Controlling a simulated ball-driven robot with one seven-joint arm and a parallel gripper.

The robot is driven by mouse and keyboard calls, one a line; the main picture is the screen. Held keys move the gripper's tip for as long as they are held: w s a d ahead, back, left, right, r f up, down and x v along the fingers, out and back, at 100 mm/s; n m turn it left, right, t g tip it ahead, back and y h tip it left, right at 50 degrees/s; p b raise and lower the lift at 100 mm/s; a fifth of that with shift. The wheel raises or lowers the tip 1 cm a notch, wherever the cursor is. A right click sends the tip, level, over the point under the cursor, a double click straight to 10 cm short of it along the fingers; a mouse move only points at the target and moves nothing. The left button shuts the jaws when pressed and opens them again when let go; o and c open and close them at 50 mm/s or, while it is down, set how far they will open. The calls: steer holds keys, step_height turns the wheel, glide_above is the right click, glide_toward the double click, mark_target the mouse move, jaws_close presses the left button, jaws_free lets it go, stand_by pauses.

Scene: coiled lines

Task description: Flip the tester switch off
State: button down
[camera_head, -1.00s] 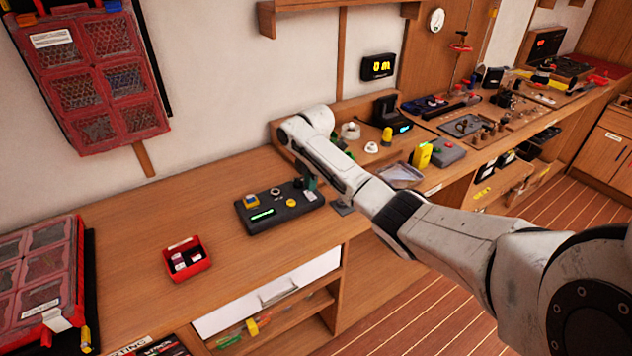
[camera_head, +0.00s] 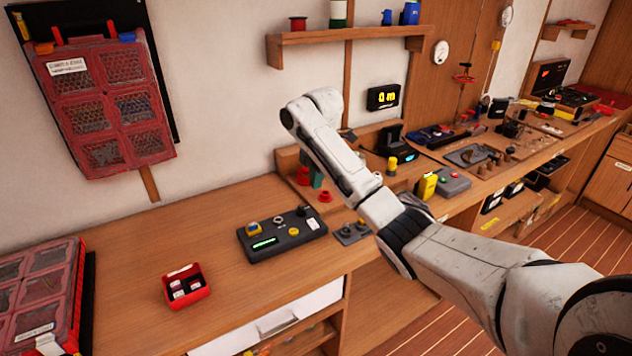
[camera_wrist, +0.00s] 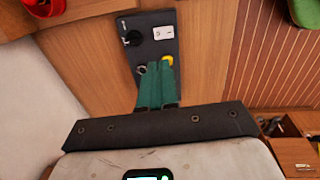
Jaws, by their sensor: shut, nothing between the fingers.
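The tester is a dark box (camera_head: 262,253) on the wooden bench, with a lit green display, a yellow button (camera_head: 293,231), a metal ring and a white plate (camera_head: 313,223). A black knob or switch (camera_head: 304,211) stands at its back right corner; which way it is set cannot be told. In the wrist view the tester (camera_wrist: 153,20) shows this black control (camera_wrist: 131,38) and the white plate. My gripper (camera_wrist: 158,68) has green fingers, shut and empty, covering part of the tester. In the head view my gripper (camera_head: 316,180) is raised behind the tester, apart from it, partly hidden by my arm.
A red bin (camera_head: 186,288) with small items sits left of the tester. A small grey plate with knobs (camera_head: 350,234) lies to its right. A wall shelf (camera_head: 345,42) hangs above my arm. The bench left of the tester is mostly clear.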

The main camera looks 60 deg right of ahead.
mark_target(313, 220)
steer(key=shift+f+b, duration=0.1)
steer(key=shift+b, duration=0.25)
steer(key=b, duration=0.3)
steer(key=shift+d+f, duration=0.1)
steer(key=shift+d, duration=0.15)
steer(key=shift+r+b, duration=0.2)
steer(key=shift+b, duration=0.25)
steer(key=shift+r, duration=0.1)
steer(key=f, duration=0.4)
steer(key=w+f, duration=0.1)
steer(key=f, duration=0.8)
steer(key=shift+w+d+f+p, duration=0.2)
steer(key=shift+d+f+p, duration=0.1)
steer(key=shift+d+p, duration=0.1)
steer(key=shift+f, duration=0.2)
